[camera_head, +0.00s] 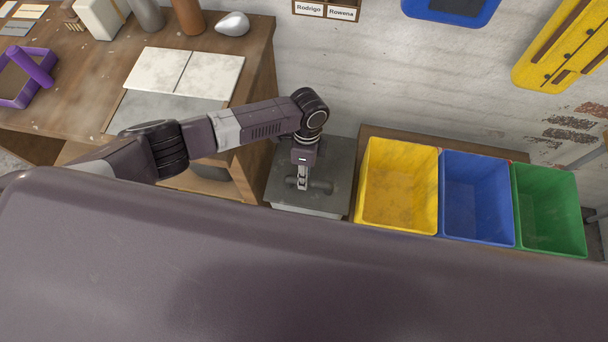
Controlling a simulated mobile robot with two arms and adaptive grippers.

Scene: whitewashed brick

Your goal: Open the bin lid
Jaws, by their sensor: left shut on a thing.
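The bin is a grey box with a flat grey lid (332,170), standing between the wooden workbench and the yellow crate. The lid lies flat and looks closed. A dark bar-shaped handle (321,186) sits on top of the lid. My left arm reaches in from the left, and my left gripper (302,184) points down over the lid, shut on the handle. The lower front of the bin is hidden by my own body. My right gripper is not in this view.
A yellow crate (401,144), a blue crate (478,161) and a green crate (549,175), all open, stand in a row right of the bin. The wooden workbench (70,95) with pale tiles (185,72) is at the left. A white brick wall (380,70) rises behind.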

